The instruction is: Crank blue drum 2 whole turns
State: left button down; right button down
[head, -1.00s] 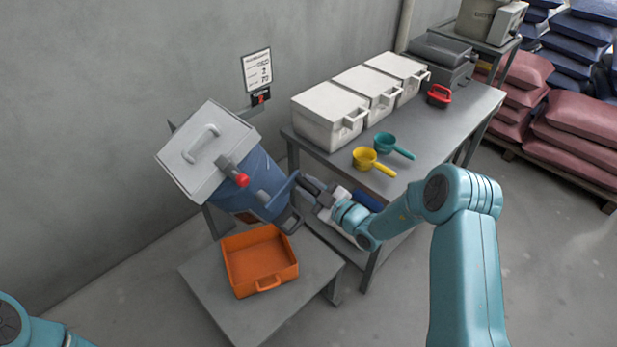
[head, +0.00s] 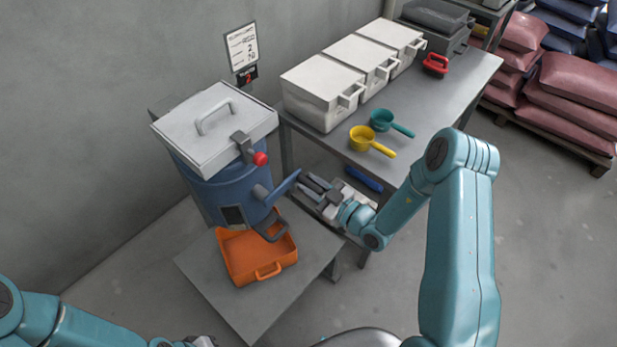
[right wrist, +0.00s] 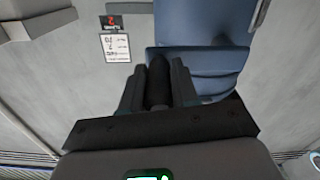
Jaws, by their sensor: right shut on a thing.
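The blue drum (head: 212,190) stands roughly upright on its frame, with its grey-white lid (head: 180,135) on top and a red-knobbed latch (head: 260,159) at the lid's edge. My right gripper (head: 308,183) is at the drum's right side. It is shut on the dark crank handle, which shows between the fingers in the right wrist view (right wrist: 158,82). The drum's blue side (right wrist: 200,25) fills the upper right of that view. My left gripper (head: 203,342) barely shows at the bottom edge; its fingers are cut off.
An orange tray (head: 240,272) sits on a low grey table (head: 215,300) below the drum. The grey bench (head: 440,95) at right holds white bins (head: 322,92), a yellow scoop (head: 363,138), a teal scoop (head: 384,121) and a red-handled item (head: 435,64). A sign (head: 242,48) hangs on the wall.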

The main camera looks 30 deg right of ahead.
pick_arm(q)
jog(key=shift+w, duration=0.45)
pick_arm(e)
jog(key=shift+f+m, duration=0.15)
jog(key=shift+m, duration=0.15)
jog(key=shift+f, duration=0.1)
jog(key=c, duration=0.9)
grip_release()
pick_arm(q)
jog(key=shift+s, duration=0.15)
pick_arm(e)
jog(key=shift+o, duration=0.2)
jog(key=shift+s, duration=0.1)
pick_arm(q)
notch_tip(320, 180, down, 3)
jog(key=b, duration=0.3)
jog(key=shift+f, duration=0.15)
pick_arm(e)
jog(key=v, duration=1.6)
jog(key=shift+s+d, duration=0.1)
jog(key=shift+d, duration=0.1)
